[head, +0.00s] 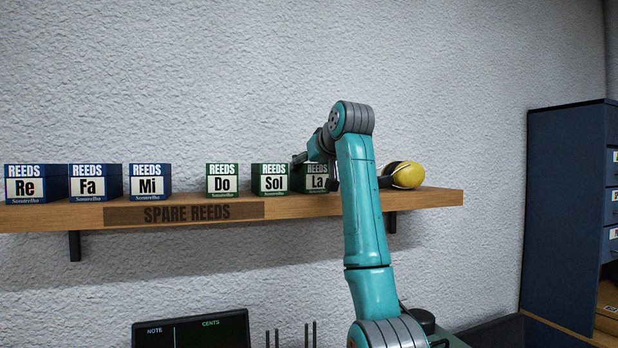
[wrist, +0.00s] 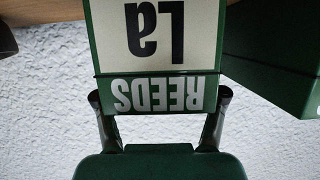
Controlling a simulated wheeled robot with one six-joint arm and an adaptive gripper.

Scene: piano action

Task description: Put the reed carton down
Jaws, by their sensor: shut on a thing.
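The green reed carton marked La (head: 317,178) is at the right of the carton row, level with its neighbours over the shelf (head: 430,197). My gripper (head: 315,169) is shut on it, one finger on each side. In the wrist view the La carton (wrist: 155,45) appears upside down between the fingers of my gripper (wrist: 160,104). Its label faces the camera. I cannot tell whether its base touches the shelf; my arm hides part of its right side.
The Sol carton (head: 270,179) is close on the left, also at right in the wrist view (wrist: 275,50). Do (head: 222,179), Mi (head: 150,182), Fa (head: 92,183) and Re (head: 32,184) stand further left. A yellow-and-black object (head: 408,175) lies to the right. A blue cabinet (head: 565,210) stands far right.

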